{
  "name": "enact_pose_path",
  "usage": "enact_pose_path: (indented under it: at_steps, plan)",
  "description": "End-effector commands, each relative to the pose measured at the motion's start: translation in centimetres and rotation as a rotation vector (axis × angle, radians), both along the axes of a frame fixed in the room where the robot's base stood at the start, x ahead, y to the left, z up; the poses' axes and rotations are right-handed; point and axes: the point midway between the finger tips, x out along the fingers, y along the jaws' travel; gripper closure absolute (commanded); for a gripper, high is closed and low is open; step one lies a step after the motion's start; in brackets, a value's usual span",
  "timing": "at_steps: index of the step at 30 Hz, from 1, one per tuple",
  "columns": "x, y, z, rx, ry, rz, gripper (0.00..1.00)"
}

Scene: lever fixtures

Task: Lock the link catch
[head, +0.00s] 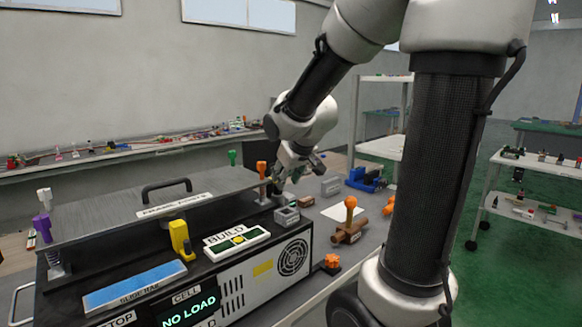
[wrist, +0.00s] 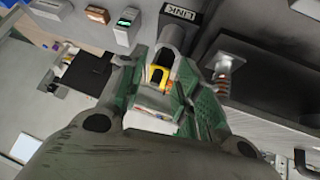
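The link catch shows in the wrist view as a grey cylindrical piece (wrist: 172,36) beside a dark block with a white LINK label (wrist: 181,13). A small yellow-and-black part (wrist: 158,76) lies just below the cylinder in the picture. My gripper (wrist: 172,82) has its green-padded fingers apart, one on each side of the yellow part. I cannot tell whether they touch it. In the head view my gripper (head: 277,183) points down at the right end of the machine, near an orange-knobbed post (head: 261,169). The catch cannot be made out clearly there.
The machine carries a grey panel with a black handle (head: 167,188), a yellow lever (head: 181,238) and a BUILD plate (head: 236,240). A green knob (head: 232,157) stands behind. An orange-topped brown fixture (head: 350,222) and a blue vise (head: 365,180) stand on the bench to the right.

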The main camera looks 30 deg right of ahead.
Motion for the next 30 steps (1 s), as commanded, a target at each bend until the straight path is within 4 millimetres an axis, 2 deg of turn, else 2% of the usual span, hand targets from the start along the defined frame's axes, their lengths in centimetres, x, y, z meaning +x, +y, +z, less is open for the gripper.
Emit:
enact_pose_path:
  at_steps: [6, 13, 18, 30]
  plan:
    - [-3.1, 0.4, 4.0, 0.002, -0.007, 0.001, 0.66]
    - [-5.7, 0.7, 7.1, 0.000, -0.003, 0.002, 0.66]
    - [-6.5, 0.8, 7.9, 0.002, 0.001, 0.001, 0.66]
    - [-6.6, 0.8, 8.0, 0.001, 0.002, 0.001, 0.66]
